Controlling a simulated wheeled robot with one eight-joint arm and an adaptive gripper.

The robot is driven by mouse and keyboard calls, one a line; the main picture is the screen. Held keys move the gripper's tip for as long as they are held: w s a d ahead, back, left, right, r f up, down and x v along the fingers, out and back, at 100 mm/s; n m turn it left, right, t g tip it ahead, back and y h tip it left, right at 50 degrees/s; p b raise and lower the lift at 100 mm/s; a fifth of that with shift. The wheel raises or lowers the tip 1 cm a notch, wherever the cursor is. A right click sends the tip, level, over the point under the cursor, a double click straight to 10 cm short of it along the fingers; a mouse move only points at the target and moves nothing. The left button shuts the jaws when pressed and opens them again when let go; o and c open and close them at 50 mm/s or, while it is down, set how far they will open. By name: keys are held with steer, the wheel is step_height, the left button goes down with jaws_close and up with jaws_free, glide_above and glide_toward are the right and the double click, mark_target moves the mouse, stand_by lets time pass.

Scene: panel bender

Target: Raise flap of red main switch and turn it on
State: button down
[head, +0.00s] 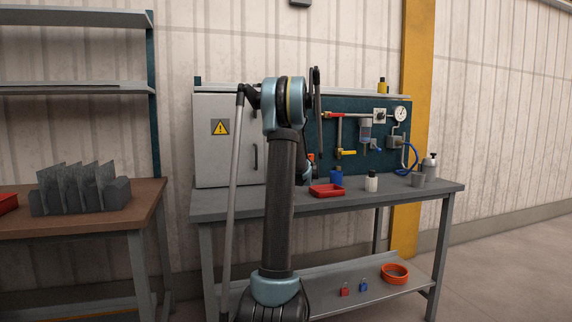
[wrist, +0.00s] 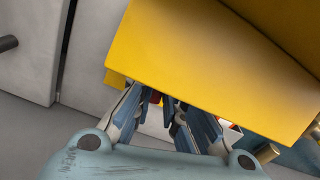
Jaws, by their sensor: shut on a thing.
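In the wrist view a large yellow panel (wrist: 210,65), which looks like the switch's flap or cover, fills the upper middle, tilted, in front of my fingertips. My gripper (wrist: 168,104) reaches in under its lower edge with its fingers close together. A small red part, seemingly the red main switch (wrist: 155,97), shows between and behind the fingers; most of it is hidden. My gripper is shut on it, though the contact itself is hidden. In the head view my arm hides the switch and most of the gripper.
A grey cabinet (head: 222,158) with a warning sign stands left of the arm on the workbench (head: 415,193). A teal panel (head: 345,165) carries pipes and a gauge (head: 400,114).

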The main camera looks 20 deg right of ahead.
steer(key=shift+a, duration=0.1)
stand_by(0.3)
steer(key=c, duration=1.6)
jaws_free()
steer(key=shift+w+f, duration=0.1)
steer(key=shift+c, duration=0.2)
steer(key=s, duration=1.2)
steer(key=shift+a, duration=0.35)
